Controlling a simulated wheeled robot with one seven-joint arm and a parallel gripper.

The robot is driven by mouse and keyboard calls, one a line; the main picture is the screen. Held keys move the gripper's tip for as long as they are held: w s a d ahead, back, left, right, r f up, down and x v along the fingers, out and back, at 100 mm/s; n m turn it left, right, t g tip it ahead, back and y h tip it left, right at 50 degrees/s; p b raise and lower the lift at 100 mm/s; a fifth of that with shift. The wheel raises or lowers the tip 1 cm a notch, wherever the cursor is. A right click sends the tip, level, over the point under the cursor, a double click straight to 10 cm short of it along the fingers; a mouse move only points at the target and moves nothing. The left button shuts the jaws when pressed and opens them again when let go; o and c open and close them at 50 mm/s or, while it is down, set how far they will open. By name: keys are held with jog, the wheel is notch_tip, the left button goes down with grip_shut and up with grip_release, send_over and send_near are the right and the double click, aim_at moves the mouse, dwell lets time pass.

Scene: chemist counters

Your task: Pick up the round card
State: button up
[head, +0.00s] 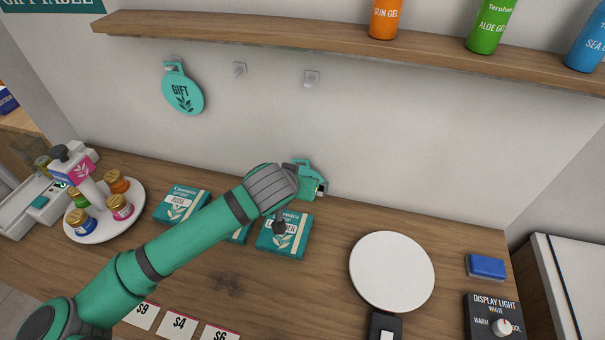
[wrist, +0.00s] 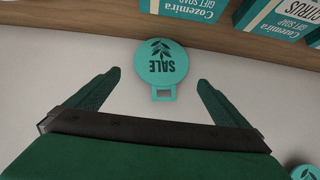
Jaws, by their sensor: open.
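A round teal card reading SALE (wrist: 160,66), with a square loop tab, is upside down in the wrist view. It is at the foot of the wall beside the counter edge. My gripper (wrist: 158,79) is open and empty, with one finger on each side of the card's tab end and no clear contact. In the head view, my wrist hides most of this spot, and a teal piece (head: 315,172) shows beside it against the wall. A second round teal card reading GIFT (head: 183,91) hangs on a wall hook at the left; its edge shows in the wrist view (wrist: 305,172).
Teal soap boxes (head: 183,205) lie on the wooden counter (head: 300,285) below my arm. A white round plate (head: 391,271) and a blue block (head: 486,267) are at the right. A shelf (head: 280,42) with bottles runs above; two hooks (head: 311,77) are empty.

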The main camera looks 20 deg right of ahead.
jog(key=shift+x, duration=4.15)
jog(key=shift+a+f, duration=0.1)
jog(key=shift+a, duration=0.05)
jog(key=c, duration=0.6)
jog(key=shift+c, duration=0.3)
jog(key=shift+w, duration=0.2)
jog(key=shift+c, duration=0.5)
